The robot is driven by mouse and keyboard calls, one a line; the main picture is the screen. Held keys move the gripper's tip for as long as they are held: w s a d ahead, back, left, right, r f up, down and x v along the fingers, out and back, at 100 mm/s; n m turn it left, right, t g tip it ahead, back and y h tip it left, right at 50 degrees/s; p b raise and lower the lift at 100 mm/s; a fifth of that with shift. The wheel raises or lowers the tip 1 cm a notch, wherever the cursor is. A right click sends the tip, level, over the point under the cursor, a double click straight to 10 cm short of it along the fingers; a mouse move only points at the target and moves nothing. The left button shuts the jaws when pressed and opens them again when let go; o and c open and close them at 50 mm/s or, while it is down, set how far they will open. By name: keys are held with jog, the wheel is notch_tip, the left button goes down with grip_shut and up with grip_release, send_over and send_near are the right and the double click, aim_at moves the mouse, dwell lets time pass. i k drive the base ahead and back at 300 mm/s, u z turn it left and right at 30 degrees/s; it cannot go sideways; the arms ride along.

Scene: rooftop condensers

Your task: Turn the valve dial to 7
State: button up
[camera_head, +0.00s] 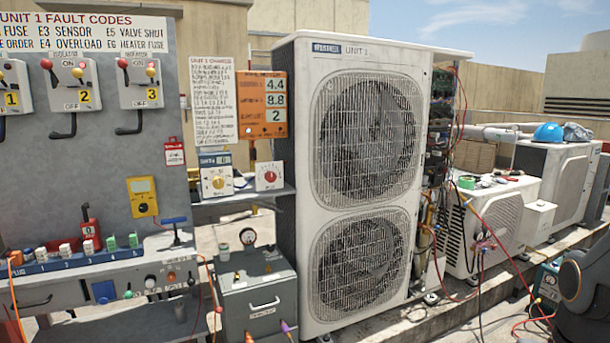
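Two dial boxes stand on a small grey shelf left of the tall Unit 1 condenser. One is a white and blue box with a round yellow dial (218,182). The other is a white box with a round red dial (270,176). Their scale marks are too small to read, and I cannot tell which one is the valve dial. An orange display panel (263,104) above them shows 4.4, 8.8 and 2. My gripper is not in view; a dark rounded body at the lower right edge may be part of my arm.
The Unit 1 condenser (366,60) stands in the middle. A grey board (95,170) with isolator switches is at the left, over a cluttered bench. A grey box (236,300) stands below the shelf. Loose cables hang at the right near smaller condensers (560,170).

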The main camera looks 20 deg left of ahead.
aim_at(271, 177)
jog(key=u, duration=0.15)
jog(key=i, duration=0.65)
jog(key=u, duration=0.9)
jog(key=i, duration=0.5)
jog(key=u, duration=0.45)
